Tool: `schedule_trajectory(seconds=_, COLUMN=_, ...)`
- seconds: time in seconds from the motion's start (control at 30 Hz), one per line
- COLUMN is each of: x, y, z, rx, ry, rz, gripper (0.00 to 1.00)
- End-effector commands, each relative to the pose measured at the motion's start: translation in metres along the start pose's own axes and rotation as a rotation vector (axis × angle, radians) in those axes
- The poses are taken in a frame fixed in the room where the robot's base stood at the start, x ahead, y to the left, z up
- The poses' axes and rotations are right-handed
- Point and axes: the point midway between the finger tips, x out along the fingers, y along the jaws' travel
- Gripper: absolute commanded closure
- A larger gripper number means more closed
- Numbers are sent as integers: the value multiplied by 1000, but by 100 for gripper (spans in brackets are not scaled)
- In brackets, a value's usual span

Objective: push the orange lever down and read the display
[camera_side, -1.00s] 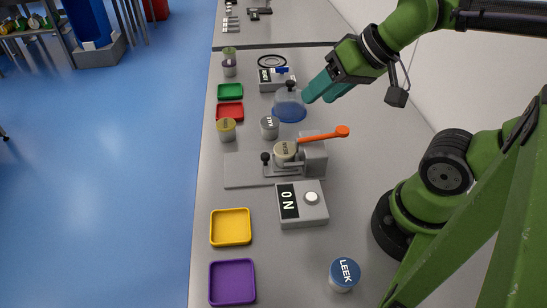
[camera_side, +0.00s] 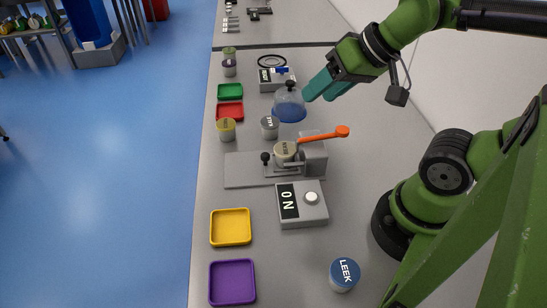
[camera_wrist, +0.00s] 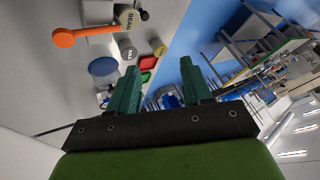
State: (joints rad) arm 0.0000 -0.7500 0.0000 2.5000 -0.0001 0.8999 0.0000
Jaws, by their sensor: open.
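The orange lever (camera_side: 325,134) sticks up and to the right from a grey press (camera_side: 314,158). A pale jar labelled BEAN (camera_side: 285,150) stands in the press. The lever (camera_wrist: 85,34) and the BEAN jar (camera_wrist: 130,19) also show in the wrist view. A grey box in front of the press bears a black display (camera_side: 288,202) with the large white letters O and N, turned sideways, and a round white button (camera_side: 312,198). My gripper (camera_side: 315,92) is open and empty, above and behind the lever, well apart from it. Its two teal fingers (camera_wrist: 158,66) point away from the wrist camera.
A clear blue dome (camera_side: 289,107) with a black knob stands close by my fingertips. Two jars stand left of the lever. Red, green, yellow (camera_side: 230,228) and purple (camera_side: 232,282) trays line the left edge. A LEEK jar (camera_side: 344,274) stands at the front right.

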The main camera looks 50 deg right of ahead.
Motion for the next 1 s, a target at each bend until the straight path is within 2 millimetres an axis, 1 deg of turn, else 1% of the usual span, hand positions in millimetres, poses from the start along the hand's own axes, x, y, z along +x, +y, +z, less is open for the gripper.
schedule_trajectory(seconds=0.47, x=0, y=0, z=0, rx=0, ry=0, rz=0, gripper=51)
schedule_trajectory(seconds=0.6, x=2, y=5, z=-1, rx=17, ry=-5, rz=14, gripper=72)
schedule_trajectory(seconds=0.67, x=6, y=10, z=-6, rx=38, ry=-13, rz=35, gripper=82)
schedule_trajectory(seconds=0.7, x=8, y=15, z=-11, rx=53, ry=-17, rz=55, gripper=88)
schedule_trajectory(seconds=0.77, x=10, y=26, z=-20, rx=130, ry=-43, rz=104, gripper=97)
schedule_trajectory(seconds=0.8, x=10, y=34, z=-26, rx=223, ry=-65, rz=144, gripper=100)
schedule_trajectory(seconds=0.87, x=10, y=47, z=-33, rx=391, ry=-95, rz=208, gripper=100)
schedule_trajectory(seconds=1.0, x=5, y=70, z=-43, rx=788, ry=-130, rz=359, gripper=100)
